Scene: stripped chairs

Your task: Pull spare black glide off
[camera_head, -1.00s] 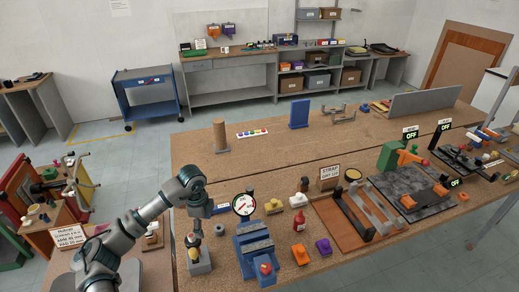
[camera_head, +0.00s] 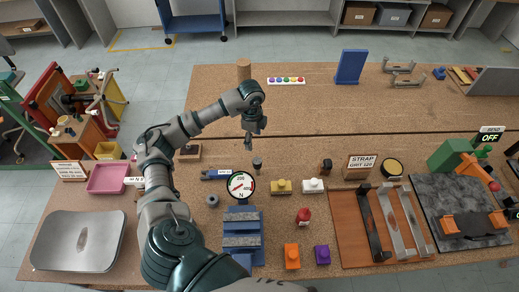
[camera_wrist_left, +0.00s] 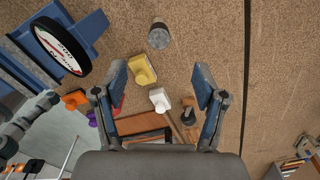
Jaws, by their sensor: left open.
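My left gripper (camera_head: 248,143) is open and empty, pointing down above the workbench (camera_head: 215,90). Its two blue-padded fingers (camera_wrist_left: 161,76) are spread wide in the left wrist view. A small black piece (camera_head: 326,164), probably the spare black glide, is on a brown wooden block to the right of the gripper. It also shows in the left wrist view (camera_wrist_left: 188,104), low and near the right finger. A yellow piece (camera_head: 281,186) and a white piece (camera_head: 312,185) stand nearby. A dark grey cylinder (camera_head: 257,163) stands just beyond the fingertips in the wrist view (camera_wrist_left: 158,38).
A round gauge (camera_head: 241,185) stands behind a blue vise (camera_head: 242,238). A strap sign (camera_head: 361,167) and brown fixture board (camera_head: 350,235) are at right.

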